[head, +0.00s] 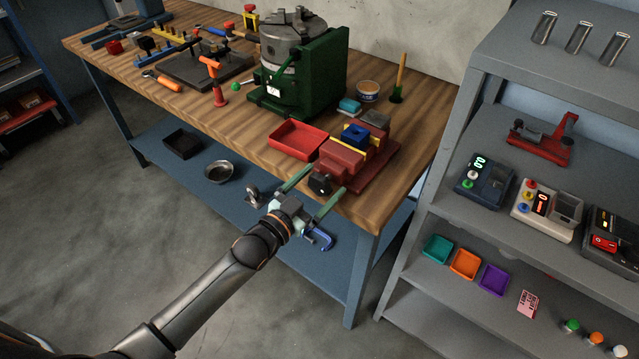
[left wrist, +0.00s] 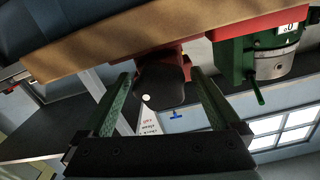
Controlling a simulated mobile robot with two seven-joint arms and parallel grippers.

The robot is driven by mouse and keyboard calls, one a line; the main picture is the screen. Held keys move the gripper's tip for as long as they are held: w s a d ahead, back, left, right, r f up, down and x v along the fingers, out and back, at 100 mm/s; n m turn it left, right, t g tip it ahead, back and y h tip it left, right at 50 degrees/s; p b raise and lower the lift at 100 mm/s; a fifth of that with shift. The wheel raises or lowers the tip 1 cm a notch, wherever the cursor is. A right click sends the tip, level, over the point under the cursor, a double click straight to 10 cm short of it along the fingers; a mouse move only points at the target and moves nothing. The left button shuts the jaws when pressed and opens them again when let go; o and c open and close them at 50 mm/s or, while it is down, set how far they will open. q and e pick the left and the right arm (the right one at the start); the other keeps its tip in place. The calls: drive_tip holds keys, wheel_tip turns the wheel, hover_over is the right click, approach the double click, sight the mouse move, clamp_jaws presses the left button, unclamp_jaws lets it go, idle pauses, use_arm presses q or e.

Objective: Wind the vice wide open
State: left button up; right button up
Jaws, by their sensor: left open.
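The red vice (head: 378,174) stands at the front right edge of the wooden bench. A blue block (head: 355,134) sits at its jaws beside yellow strips. The vice's dark round knob (head: 320,184) faces the bench front; it also shows in the left wrist view (left wrist: 160,88), with a pale dot on it. My left gripper (head: 326,179) is open, its two green fingers on either side of the knob. In the left wrist view the knob lies between the fingers, with gaps on both sides, so they do not appear to grip it. My right gripper is not in view.
A red tray (head: 296,139) lies left of the vice. A green machine with a grey chuck (head: 294,40) stands behind. Below is a blue shelf (head: 262,212) with a bowl (head: 219,171). A grey shelf unit (head: 450,190) stands close at right.

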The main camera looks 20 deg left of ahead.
use_arm(q)
drive_tip(key=shift+s, duration=0.1)
drive_tip(key=v, duration=1.2)
drive_tip(key=shift+s, duration=0.15)
drive_tip(key=shift+a, duration=0.1)
drive_tip(key=s+d+f+n+g+y, duration=0.1)
drive_tip(key=s+f+n+g+y, duration=0.1)
drive_tip(key=s+f+g, duration=0.2)
drive_tip(key=s+d+f+n+g+y, duration=0.2)
drive_tip(key=s+f, duration=0.7)
drive_tip(key=f, duration=0.5)
drive_tip(key=shift+s+f+g, duration=0.15)
drive_tip(key=shift+s+g, duration=0.25)
drive_tip(key=shift+g, duration=0.5)
